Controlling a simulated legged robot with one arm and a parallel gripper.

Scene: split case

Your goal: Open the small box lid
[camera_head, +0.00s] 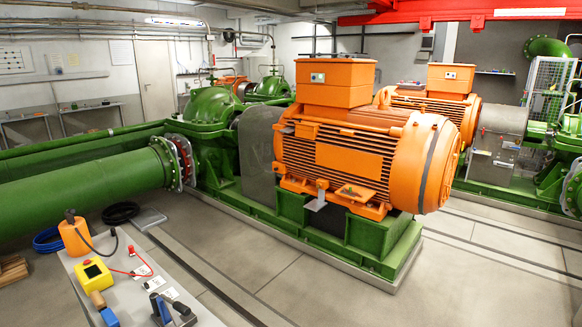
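A small orange box (307,131) is fixed to the upper side of the near orange motor (352,160), at its left end. It looks closed. A larger orange box (336,82) sits on top of the same motor, and its cover looks shut. Low on the motor's side, a flat orange piece (354,194) sticks out with something small and dark on it, next to a small grey bracket (317,195). I cannot tell which of these is the small box with the lid. My gripper is not in view.
A green base (330,232) carries the motor. A thick green pipe (90,184) runs left. The floor (470,275) at right is clear.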

